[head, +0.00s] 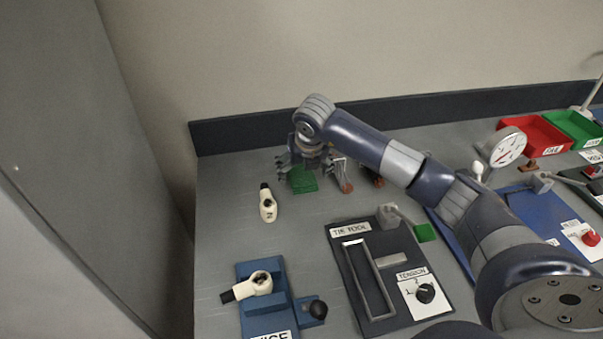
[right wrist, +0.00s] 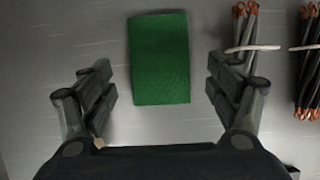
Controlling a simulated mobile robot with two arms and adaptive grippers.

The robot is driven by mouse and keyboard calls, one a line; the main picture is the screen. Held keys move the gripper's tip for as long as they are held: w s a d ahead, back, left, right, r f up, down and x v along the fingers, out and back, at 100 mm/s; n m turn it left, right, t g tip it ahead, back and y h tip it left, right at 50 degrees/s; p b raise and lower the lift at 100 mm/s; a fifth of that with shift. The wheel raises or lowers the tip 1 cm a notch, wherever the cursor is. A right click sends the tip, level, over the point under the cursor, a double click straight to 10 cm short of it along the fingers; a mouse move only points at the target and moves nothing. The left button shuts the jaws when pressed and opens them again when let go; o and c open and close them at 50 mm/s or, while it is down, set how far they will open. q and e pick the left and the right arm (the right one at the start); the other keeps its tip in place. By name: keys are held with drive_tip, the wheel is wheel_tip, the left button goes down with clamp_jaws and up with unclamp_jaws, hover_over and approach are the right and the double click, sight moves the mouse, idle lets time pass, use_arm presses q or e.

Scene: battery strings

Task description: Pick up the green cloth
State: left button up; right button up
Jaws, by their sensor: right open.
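The green cloth (right wrist: 160,60) is a flat rectangle on the grey bench. In the head view the cloth (head: 302,181) shows under my right gripper (head: 308,172), near the back of the bench and partly covered by it. My right gripper also shows in the right wrist view (right wrist: 160,90), open and empty. Its fingers stand on either side of the cloth, with a gap to each edge. The height of the fingers above the bench is hard to tell. My left gripper is not in view.
Tied cable bundles (right wrist: 244,40) lie just right of the cloth. A cream fitting (head: 268,206) lies to the left. The tie tool board (head: 343,262) and blue vice (head: 264,311) stand nearer. Red (head: 558,150) and green bins stand far right. A dark back rail (head: 235,137) edges the bench.

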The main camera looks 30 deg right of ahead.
drive_tip(key=shift+w+f, duration=0.25)
drive_tip(key=shift+f, duration=0.3)
drive_tip(key=shift+w+d+f, duration=0.15)
drive_tip(key=shift+w+f, duration=0.05)
drive_tip(key=shift+f, duration=0.25)
drive_tip(key=c, duration=1.1)
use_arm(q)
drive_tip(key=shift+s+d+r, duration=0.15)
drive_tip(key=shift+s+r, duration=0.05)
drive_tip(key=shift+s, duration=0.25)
use_arm(e)
drive_tip(key=shift+c, duration=0.2)
drive_tip(key=shift+r, duration=0.15)
